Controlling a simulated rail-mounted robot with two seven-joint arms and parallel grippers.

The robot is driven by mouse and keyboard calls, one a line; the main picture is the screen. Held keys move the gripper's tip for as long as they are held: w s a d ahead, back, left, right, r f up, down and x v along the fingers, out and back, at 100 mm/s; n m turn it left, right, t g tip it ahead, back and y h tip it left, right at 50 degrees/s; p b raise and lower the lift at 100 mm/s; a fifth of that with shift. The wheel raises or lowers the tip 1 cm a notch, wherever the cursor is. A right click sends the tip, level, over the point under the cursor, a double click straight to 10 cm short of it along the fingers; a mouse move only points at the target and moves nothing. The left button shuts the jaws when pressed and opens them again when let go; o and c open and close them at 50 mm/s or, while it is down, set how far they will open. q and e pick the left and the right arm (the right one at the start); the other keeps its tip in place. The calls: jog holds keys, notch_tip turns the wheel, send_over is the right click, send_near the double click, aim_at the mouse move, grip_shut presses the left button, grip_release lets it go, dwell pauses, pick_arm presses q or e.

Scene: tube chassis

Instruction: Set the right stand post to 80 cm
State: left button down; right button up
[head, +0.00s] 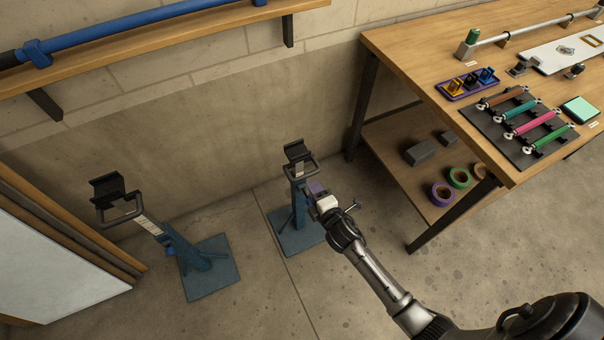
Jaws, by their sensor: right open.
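The right stand (298,205) is blue, on a square blue base plate (290,241), with a black cradle (297,150) and a grey loop handle (302,170) on top. Only a short pale piece of its post shows under the cradle. My right gripper (315,189) is open at the right side of this stand, just below the handle, and overlaps it in the picture. I cannot tell whether it touches. A small grey T-shaped piece (351,207) shows beside the gripper. Any scale reading is too small to read. My left gripper is out of view.
A similar left stand (185,250) has a longer pale marked post (149,225) showing. A wooden workbench (410,50) with a lower shelf (390,150) stands to the right. A wall shelf (150,58) holds a blue tube (130,28). The floor between the stands is clear.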

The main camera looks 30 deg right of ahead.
jog(key=b, duration=0.3)
send_over(302, 172)
jog(key=s+a, duration=0.2)
jog(key=s, duration=0.1)
notch_tip(302, 172, down, 2)
jog(key=c, duration=0.5)
grip_shut()
